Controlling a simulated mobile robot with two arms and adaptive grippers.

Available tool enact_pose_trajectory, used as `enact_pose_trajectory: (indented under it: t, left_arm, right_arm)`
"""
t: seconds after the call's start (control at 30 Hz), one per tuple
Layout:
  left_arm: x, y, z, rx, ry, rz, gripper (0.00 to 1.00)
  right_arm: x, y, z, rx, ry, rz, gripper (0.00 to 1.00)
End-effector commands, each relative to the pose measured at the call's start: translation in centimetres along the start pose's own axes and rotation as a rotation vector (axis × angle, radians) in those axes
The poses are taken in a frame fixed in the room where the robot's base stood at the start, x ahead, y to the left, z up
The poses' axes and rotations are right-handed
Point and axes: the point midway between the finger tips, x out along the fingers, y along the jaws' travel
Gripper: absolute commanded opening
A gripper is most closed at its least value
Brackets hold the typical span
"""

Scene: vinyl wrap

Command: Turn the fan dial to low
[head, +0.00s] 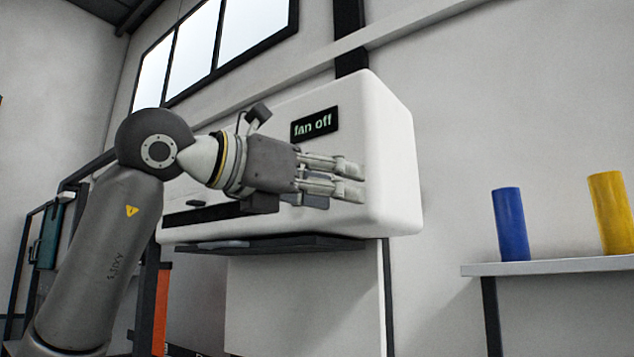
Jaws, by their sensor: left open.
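A white rounded fan unit (385,130) is on the wall in the middle of the head view. Its small dark display (314,124) reads "fan off". My left gripper (357,180) is in front of the unit, below and right of the display, with its fingers pointing right. It is open, with nothing seen between the fingers. I cannot make out the fan dial; the gripper and wrist cover part of the unit's front. I cannot tell whether the fingers touch the unit. My right gripper is not in view.
A shelf (560,266) at the right holds a blue cylinder (510,224) and a yellow cylinder (611,213). A dark ledge (300,244) runs under the unit. Windows (195,50) are high at the upper left. The wall between unit and shelf is clear.

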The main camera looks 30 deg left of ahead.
Motion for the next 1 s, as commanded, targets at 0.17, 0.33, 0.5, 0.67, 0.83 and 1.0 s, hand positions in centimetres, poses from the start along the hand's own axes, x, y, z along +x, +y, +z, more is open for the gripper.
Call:
enact_pose_trajectory:
  t: [0.17, 0.33, 0.5, 0.67, 0.83, 1.0]
  left_arm:
    - [-5.9, 5.0, 2.5, -0.035, -0.012, 0.202, 0.54]
    - [-7.8, 6.8, 3.0, -0.057, -0.009, 0.272, 0.54]
    - [-6.0, 7.4, 3.1, -0.059, -0.005, 0.276, 0.54]
    - [-3.1, 8.2, 3.2, -0.059, -0.005, 0.276, 0.54]
    - [-0.1, 9.0, 3.2, -0.059, -0.006, 0.273, 0.54]
    - [1.7, 9.5, 3.1, -0.058, -0.009, 0.273, 0.54]
  right_arm:
    - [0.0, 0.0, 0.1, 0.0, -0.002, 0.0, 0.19]
    - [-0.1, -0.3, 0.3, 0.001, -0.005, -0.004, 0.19]
    - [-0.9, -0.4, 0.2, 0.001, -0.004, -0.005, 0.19]
    - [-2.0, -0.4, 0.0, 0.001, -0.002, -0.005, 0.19]
    - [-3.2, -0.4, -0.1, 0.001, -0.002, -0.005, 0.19]
    - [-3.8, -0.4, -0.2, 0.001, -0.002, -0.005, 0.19]
